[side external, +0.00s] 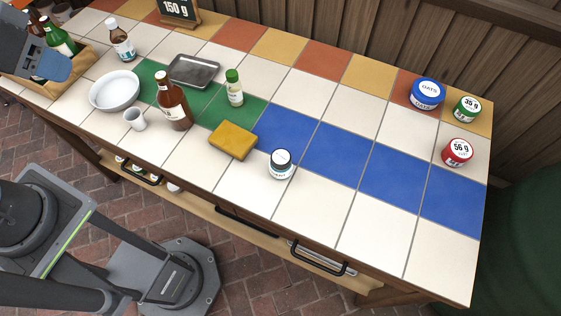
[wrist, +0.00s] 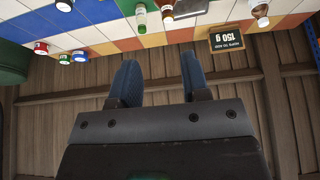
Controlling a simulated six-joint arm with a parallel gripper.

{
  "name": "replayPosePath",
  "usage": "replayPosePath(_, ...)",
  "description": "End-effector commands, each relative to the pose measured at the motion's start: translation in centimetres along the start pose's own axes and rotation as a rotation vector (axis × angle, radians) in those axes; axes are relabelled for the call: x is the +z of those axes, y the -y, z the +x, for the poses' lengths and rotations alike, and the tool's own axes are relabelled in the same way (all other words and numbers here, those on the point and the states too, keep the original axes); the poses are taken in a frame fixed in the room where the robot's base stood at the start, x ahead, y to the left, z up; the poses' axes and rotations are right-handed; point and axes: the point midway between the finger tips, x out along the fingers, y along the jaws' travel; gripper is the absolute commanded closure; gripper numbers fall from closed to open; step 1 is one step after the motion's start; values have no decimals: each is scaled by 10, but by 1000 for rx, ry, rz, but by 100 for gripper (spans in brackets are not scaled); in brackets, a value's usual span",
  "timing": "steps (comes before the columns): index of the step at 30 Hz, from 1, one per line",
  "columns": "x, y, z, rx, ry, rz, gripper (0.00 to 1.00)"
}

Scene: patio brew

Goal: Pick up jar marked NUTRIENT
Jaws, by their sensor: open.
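A small white jar (side external: 281,164) with a dark lid and a teal-edged label stands upright near the front edge of the table, right of a yellow sponge. Its label is too small to read, so I cannot confirm NUTRIENT. A dark-lidded white jar (wrist: 65,5), likely the same one, is cut off at the top of the wrist view. My gripper (wrist: 159,62) is open and empty, its two blue fingers apart. In the side view my gripper (side external: 50,66) is at the far upper left, over the wooden crate and well away from the jar.
The blue-lidded OATS jar (side external: 428,93), green-lidded 35 g jar (side external: 467,108) and red-lidded 56 g jar (side external: 457,152) stand at the right. A yellow sponge (side external: 233,140), brown bottle (side external: 173,103), green-capped bottle (side external: 234,90) and white bowl (side external: 115,90) stand left. Blue tiles beside the jar are clear.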

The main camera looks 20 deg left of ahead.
Motion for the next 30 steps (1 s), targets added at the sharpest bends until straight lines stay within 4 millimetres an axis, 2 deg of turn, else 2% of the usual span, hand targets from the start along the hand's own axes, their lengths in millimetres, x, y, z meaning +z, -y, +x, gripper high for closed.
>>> replayPosePath(9, 0, 0, 0, 0, 0, 0, 56)
replayPosePath(22, 0, 0, 0, 0, 0, 0, 15)
replayPosePath(30, -1, -1, 0, 1, 2, -6, 13)
